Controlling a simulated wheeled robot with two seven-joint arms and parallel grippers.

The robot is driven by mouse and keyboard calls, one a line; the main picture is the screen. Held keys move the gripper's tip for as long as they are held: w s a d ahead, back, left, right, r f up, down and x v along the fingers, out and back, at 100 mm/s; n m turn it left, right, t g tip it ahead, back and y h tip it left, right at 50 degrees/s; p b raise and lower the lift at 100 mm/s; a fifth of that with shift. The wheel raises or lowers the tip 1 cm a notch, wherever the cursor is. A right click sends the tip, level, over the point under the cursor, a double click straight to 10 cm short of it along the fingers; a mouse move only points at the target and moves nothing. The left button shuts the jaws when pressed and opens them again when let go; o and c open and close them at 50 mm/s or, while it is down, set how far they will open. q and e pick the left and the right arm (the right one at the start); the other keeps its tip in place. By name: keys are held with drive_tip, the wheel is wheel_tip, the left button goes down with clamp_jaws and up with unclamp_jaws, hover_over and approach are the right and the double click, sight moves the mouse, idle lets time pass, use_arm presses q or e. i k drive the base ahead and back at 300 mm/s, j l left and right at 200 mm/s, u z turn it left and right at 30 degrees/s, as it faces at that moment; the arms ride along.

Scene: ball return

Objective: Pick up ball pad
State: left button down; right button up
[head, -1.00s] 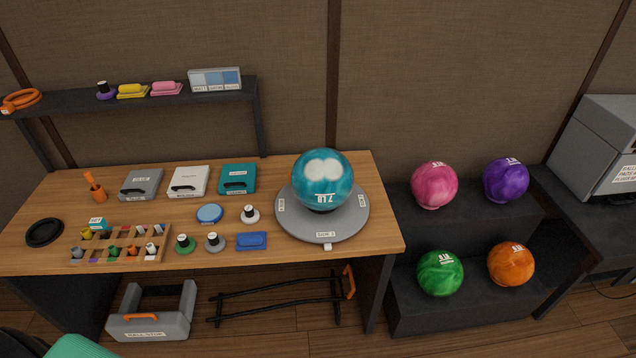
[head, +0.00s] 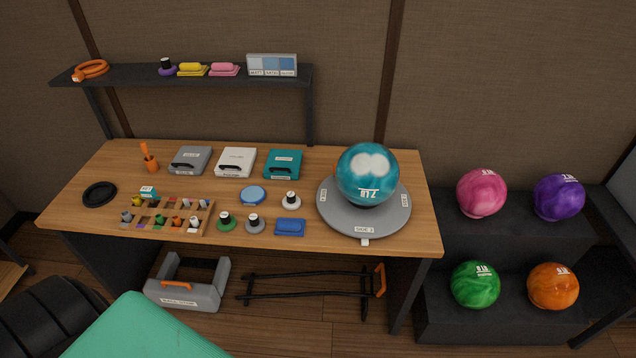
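No label that I can read says which item is the ball pad. Candidates on the wooden table (head: 110,221) are a round blue pad (head: 252,195) and a flat dark blue folded pad (head: 290,227) near the front edge. Green (head: 226,221), grey (head: 255,223) and white (head: 291,201) discs with dark knobs sit around them. A teal 7LB ball (head: 367,173) rests on a round grey turntable (head: 385,220) at the table's right end. Neither gripper is in view.
A black shelf (head: 120,76) behind holds yellow (head: 192,70) and pink (head: 224,70) pads. A compartment tray (head: 205,222) and three cases line the table. A ball rack (head: 515,235) stands right. A teal surface (head: 145,330) fills the lower left foreground.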

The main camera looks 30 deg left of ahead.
sight(292, 201)
drive_tip(key=i+l, duration=0.1)
drive_tip(key=i, duration=0.3)
drive_tip(key=i+l+u, duration=0.1)
drive_tip(key=i, duration=0.35)
drive_tip(key=i+l, duration=0.15)
drive_tip(key=i, duration=0.25)
